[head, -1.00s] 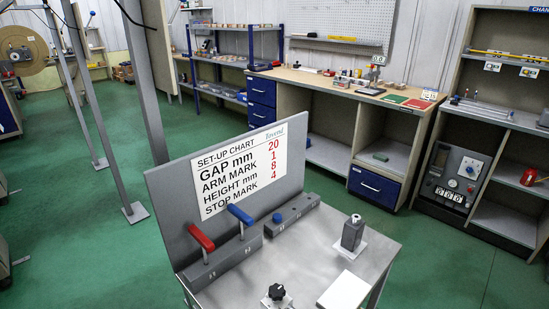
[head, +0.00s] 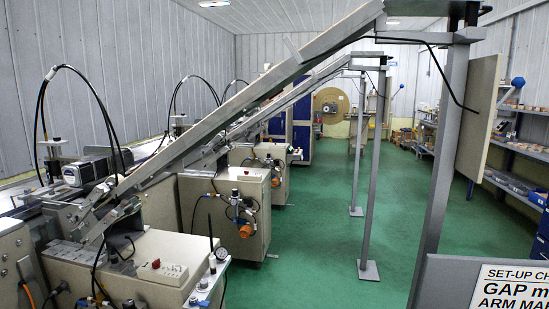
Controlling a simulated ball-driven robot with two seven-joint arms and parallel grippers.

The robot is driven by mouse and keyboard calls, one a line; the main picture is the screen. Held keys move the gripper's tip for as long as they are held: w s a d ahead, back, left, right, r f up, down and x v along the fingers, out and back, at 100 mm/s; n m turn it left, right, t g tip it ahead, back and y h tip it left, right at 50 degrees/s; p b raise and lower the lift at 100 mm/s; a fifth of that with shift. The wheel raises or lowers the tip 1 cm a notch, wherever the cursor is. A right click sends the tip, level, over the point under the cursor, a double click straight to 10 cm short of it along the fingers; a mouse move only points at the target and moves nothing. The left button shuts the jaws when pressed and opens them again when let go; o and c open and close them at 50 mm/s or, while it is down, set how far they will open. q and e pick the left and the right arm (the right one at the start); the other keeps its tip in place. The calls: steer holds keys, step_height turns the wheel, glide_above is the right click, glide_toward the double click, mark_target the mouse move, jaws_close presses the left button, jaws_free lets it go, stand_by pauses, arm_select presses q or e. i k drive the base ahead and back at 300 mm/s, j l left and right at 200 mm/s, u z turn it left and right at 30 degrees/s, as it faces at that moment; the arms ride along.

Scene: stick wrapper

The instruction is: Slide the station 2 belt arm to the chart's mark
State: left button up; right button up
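The set-up chart (head: 512,288) is at the lower right corner on a grey panel (head: 445,285). Only the starts of its lines show, "GAP m" and "ARM MAR"; its numbers are cut off. Several beige machines stand in a row on the left, the nearest one (head: 150,265) at the lower left. A long sloping beam (head: 250,95) rises from the near machine to a grey post (head: 445,150). I cannot read a station number, so I cannot tell which part is the station 2 belt arm or see its marks. Neither gripper is in view.
A green floor aisle (head: 310,230) lies open between the machines and the posts. A thinner post (head: 370,190) with a foot plate stands in it. Black hoses loop above the machines. Blue-framed shelves (head: 515,150) stand at the right, and a large tan reel (head: 330,105) at the back.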

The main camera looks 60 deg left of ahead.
mark_target(209, 146)
steer(key=i+j, duration=0.15)
steer(key=j, duration=0.2)
steer(key=i+j+z, duration=0.1)
steer(key=j, duration=0.25)
steer(key=i+j, duration=0.2)
steer(key=j, duration=0.2)
steer(key=i+j+z, duration=0.1)
steer(key=j, duration=0.25)
steer(key=i+j, duration=0.15)
steer(key=j, duration=0.2)
steer(key=i+j+u, duration=0.4)
steer(key=i+j, duration=0.45)
steer(key=j, duration=0.25)
steer(key=i+j+u, duration=0.4)
steer(key=i+j, duration=0.45)
steer(key=i, duration=0.1)
